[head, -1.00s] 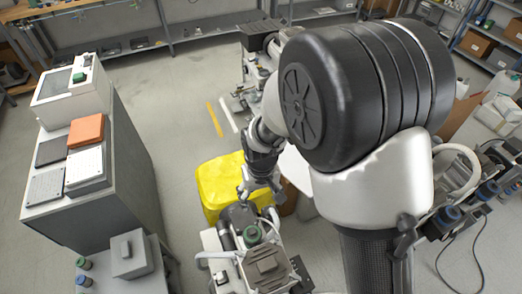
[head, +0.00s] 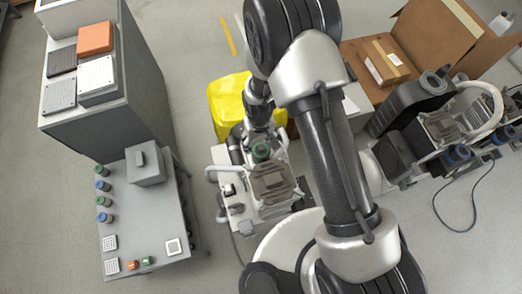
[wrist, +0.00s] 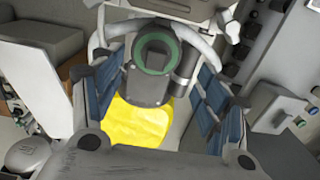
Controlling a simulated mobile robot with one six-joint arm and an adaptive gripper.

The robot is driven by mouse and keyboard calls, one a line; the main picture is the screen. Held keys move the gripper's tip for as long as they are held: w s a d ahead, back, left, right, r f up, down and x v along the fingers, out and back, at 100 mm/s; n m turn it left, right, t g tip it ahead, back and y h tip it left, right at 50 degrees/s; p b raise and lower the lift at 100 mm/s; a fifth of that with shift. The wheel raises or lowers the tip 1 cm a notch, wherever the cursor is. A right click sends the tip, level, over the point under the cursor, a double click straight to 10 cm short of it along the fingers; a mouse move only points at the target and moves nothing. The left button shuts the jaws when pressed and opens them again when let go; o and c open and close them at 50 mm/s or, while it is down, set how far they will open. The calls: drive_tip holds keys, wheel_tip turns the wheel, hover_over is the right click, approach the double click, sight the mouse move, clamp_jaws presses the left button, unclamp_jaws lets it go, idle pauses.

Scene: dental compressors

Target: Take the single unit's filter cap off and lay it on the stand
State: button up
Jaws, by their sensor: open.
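The single unit (head: 270,185) is a compressor on a light base in the middle of the head view. Its filter cap (head: 261,151), with a green rim, is on top at the back. In the wrist view the cap (wrist: 150,52) is a green ring around a dark centre, mounted on the grey housing. My gripper (head: 258,128) is just behind the cap in the head view. Its blue-padded fingers (wrist: 157,95) are open and spread to either side, with nothing held. Contact with the cap does not show. The stand (head: 150,220) is a grey table at the left.
Several green and blue caps (head: 104,200) line the stand's left side; a grey box (head: 146,165) stands at its back. Another compressor with blue caps (head: 457,155) and cardboard boxes (head: 385,58) are at the right.

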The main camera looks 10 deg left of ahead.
sight(261, 147)
drive_tip(key=f, duration=0.2)
drive_tip(key=f+b, duration=0.1)
drive_tip(key=f, duration=0.2)
drive_tip(key=shift+w+d+f+b, duration=0.15)
drive_tip(key=shift+d+f+b, duration=0.1)
drive_tip(key=shift+f+b, duration=0.15)
drive_tip(key=shift+r, duration=0.1)
drive_tip(key=shift+c, duration=0.5)
drive_tip(key=c, duration=0.6)
drive_tip(key=shift+r, duration=0.1)
